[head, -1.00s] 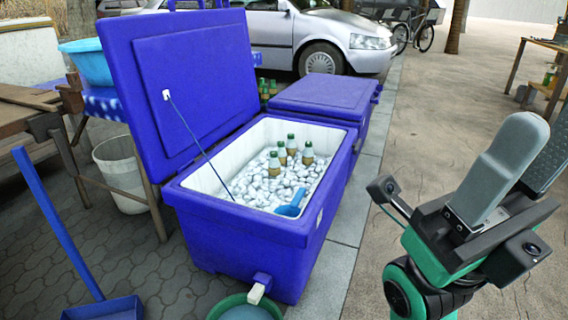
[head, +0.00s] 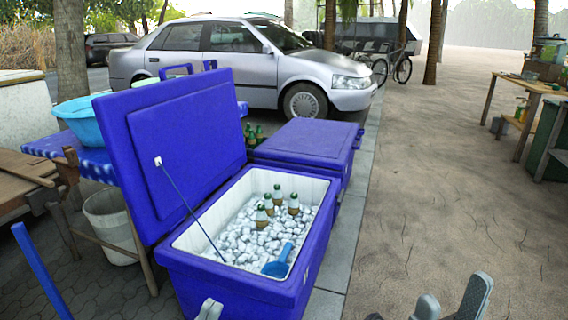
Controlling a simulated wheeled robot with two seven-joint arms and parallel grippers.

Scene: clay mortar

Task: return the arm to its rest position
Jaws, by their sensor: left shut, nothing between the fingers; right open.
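My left gripper (head: 209,310) shows only its grey fingertips at the bottom edge, in front of the near wall of the open blue cooler (head: 235,283). Its fingers are together with nothing between them. My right gripper (head: 453,300) shows at the bottom right, over the pavement. Its two grey fingers are apart and empty, and clear of the cooler. The rest of both arms is out of view.
The open cooler holds ice, several green-capped bottles (head: 278,195) and a blue scoop (head: 278,262). Its lid (head: 185,150) stands raised. A closed blue cooler (head: 308,140) stands behind it. A white bucket (head: 108,225) is at left.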

